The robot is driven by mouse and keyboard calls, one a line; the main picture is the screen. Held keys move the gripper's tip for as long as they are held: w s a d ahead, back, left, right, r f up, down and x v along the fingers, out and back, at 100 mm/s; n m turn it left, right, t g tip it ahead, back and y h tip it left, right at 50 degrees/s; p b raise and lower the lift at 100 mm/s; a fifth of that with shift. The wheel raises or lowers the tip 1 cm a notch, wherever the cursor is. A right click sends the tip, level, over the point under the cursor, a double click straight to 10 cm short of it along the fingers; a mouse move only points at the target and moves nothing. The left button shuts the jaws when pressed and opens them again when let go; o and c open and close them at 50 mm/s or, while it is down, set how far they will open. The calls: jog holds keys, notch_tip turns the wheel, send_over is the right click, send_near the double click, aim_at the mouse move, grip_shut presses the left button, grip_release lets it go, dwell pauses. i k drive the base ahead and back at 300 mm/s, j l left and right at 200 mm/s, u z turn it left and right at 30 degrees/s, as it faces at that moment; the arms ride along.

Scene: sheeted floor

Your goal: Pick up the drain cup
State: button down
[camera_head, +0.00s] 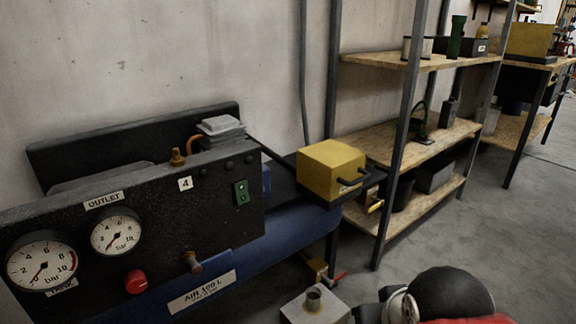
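A small, dull metal cup-like cylinder (313,299) stands upright on a pale grey box (318,313) at the bottom of the head view. It looks like the drain cup, though it is small and I cannot be sure. It sits below a brass valve with a red handle (337,278), under the right end of the blue air tank (290,235). The box is cut off by the lower picture edge. Rounded black, silver and red parts of my arm show at the bottom right. My gripper's fingers are not visible.
The black compressor panel (150,225) with gauges fills the left. A yellow block (331,170) sits above the tank's right end. Metal-post shelves with wooden boards (390,148) stand to the right. Bare grey floor (480,225) lies in front of the shelves.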

aim_at(313, 294)
jog(key=i+l+u, duration=0.1)
jog(key=u, duration=0.35)
jog(key=l+u, duration=0.15)
jog(key=u, duration=0.3)
jog(key=l+u, duration=0.2)
jog(key=u, duration=0.25)
jog(key=i+l+u, duration=0.1)
jog(key=u, duration=0.35)
jog(key=l+u, duration=0.1)
jog(key=l, duration=0.4)
jog(key=k+l+u, duration=0.15)
jog(key=l, duration=0.3)
jog(key=l+u, duration=0.1)
jog(key=l, duration=0.4)
jog(key=k+l+u, duration=0.15)
jog(key=l, duration=0.3)
jog(key=k+l+u, duration=0.1)
jog(key=l, duration=0.95)
jog(key=k, duration=0.05)
